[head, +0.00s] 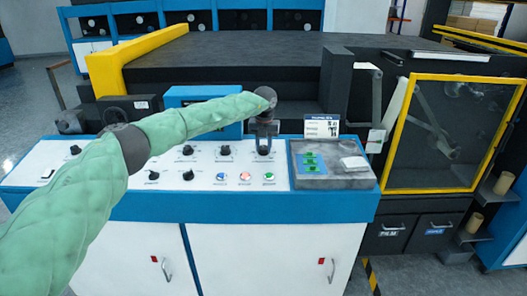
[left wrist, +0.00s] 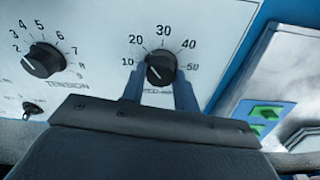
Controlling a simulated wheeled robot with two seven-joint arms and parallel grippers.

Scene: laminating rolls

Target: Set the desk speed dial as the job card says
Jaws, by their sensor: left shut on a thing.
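The speed dial (left wrist: 161,68) is a black knob on the white desk panel, with a scale from 10 to 50 around it. My left gripper (left wrist: 160,88) stands with one blue finger on each side of the knob and is shut on it. I cannot read exactly where the knob's mark points. In the head view my left gripper (head: 265,150) reaches down to the right part of the panel and hides the dial. A white card (head: 322,125) with a dark header and small print stands behind the tray; its text is too small to read. My right gripper is not in view.
The tension dial (left wrist: 43,60) is to the left of the speed dial. Several other knobs and colored buttons (head: 245,176) sit on the panel. A grey tray (head: 335,182) with green pieces is at the right. A yellow-framed guard (head: 393,130) stands beyond it.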

